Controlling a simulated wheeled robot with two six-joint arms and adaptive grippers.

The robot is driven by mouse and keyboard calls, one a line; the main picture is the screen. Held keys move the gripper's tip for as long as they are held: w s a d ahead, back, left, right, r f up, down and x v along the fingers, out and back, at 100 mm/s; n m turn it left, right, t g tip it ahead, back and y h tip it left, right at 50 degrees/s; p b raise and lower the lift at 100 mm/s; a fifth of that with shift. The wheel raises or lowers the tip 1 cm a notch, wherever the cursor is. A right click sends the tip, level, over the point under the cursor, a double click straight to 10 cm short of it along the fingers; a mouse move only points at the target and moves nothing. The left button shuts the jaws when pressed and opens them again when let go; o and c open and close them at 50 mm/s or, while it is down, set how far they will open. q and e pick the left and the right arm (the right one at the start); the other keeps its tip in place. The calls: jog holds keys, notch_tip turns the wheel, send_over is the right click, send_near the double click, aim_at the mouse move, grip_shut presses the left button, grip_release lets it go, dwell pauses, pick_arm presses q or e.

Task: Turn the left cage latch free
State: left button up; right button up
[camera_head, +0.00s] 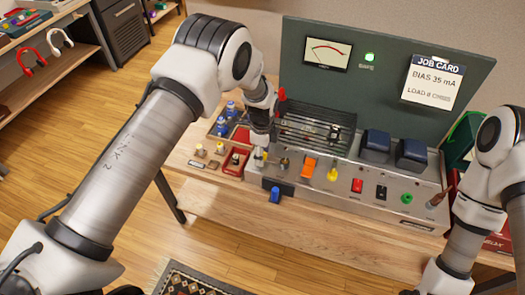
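The cage (322,127) is a dark slatted grille on the amp chassis, below the green back panel. My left gripper (260,148) points down at the cage's left front corner, over small metal fittings on the chassis. Its fingers are small and dark here, and I cannot tell whether they are open or shut. The left cage latch cannot be made out clearly; my gripper and wrist cover much of that corner. A red-tipped upright piece (282,94) shows just right of my wrist. My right arm comes in at the right edge, with its gripper out of view.
Two dark blue blocks (376,144) stand right of the cage.

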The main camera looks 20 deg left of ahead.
pick_arm(q)
jog(key=shift+w+r, duration=0.15)
jog(key=shift+r, duration=0.3)
notch_tip(320, 180, up, 11)
jog(key=shift+r, duration=0.15)
